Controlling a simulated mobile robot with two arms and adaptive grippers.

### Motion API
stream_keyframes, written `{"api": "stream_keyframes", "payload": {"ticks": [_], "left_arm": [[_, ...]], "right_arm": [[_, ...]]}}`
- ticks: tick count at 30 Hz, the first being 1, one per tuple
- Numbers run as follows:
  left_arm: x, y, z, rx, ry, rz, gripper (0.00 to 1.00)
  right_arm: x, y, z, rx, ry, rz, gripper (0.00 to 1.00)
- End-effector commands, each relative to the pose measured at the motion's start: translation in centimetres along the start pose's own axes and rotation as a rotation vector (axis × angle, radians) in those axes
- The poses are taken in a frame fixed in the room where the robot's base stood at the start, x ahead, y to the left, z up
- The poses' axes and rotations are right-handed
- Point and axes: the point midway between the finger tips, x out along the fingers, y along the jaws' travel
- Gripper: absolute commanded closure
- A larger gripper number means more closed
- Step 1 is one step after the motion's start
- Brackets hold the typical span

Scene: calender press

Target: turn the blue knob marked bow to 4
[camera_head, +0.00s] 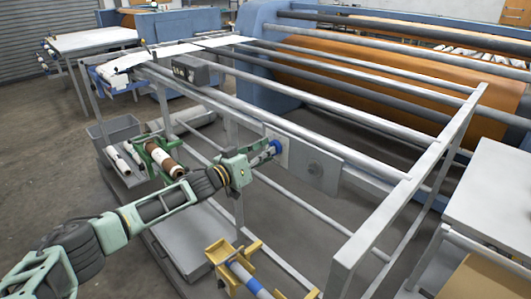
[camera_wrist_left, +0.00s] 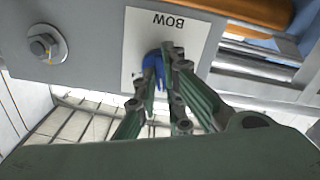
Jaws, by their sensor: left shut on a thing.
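The blue knob (camera_head: 276,146) sits on a pale plate on the grey panel of the machine's side rail. In the left wrist view the blue knob (camera_wrist_left: 152,70) is on a white label (camera_wrist_left: 142,30) that reads BOW, seen upside down. My left gripper (camera_head: 265,150) reaches the knob from the left. In the left wrist view its green fingers (camera_wrist_left: 165,75) are shut on the knob and hide much of it. Scale marks show only partly on the label, and the knob's setting cannot be read. My right gripper is not in view.
Long rails and rollers run above an orange sheet (camera_head: 350,80). A yellow bracket (camera_head: 222,255) stands low in front. A white-topped table (camera_head: 492,195) is at right.

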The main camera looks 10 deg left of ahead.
Motion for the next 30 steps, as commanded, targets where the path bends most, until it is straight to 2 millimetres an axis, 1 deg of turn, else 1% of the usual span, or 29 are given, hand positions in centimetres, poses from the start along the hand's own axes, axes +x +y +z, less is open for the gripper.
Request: {"api": "stream_keyframes", "payload": {"ticks": [8, 30], "left_arm": [[0.02, 0.05, 0.06, 0.184, 0.001, 0.000, 1.00], [0.02, 0.15, 0.11, 0.887, 0.001, 0.000, 1.00]], "right_arm": [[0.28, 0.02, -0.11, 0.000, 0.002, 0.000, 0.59], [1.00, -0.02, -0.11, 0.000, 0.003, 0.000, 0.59]]}}
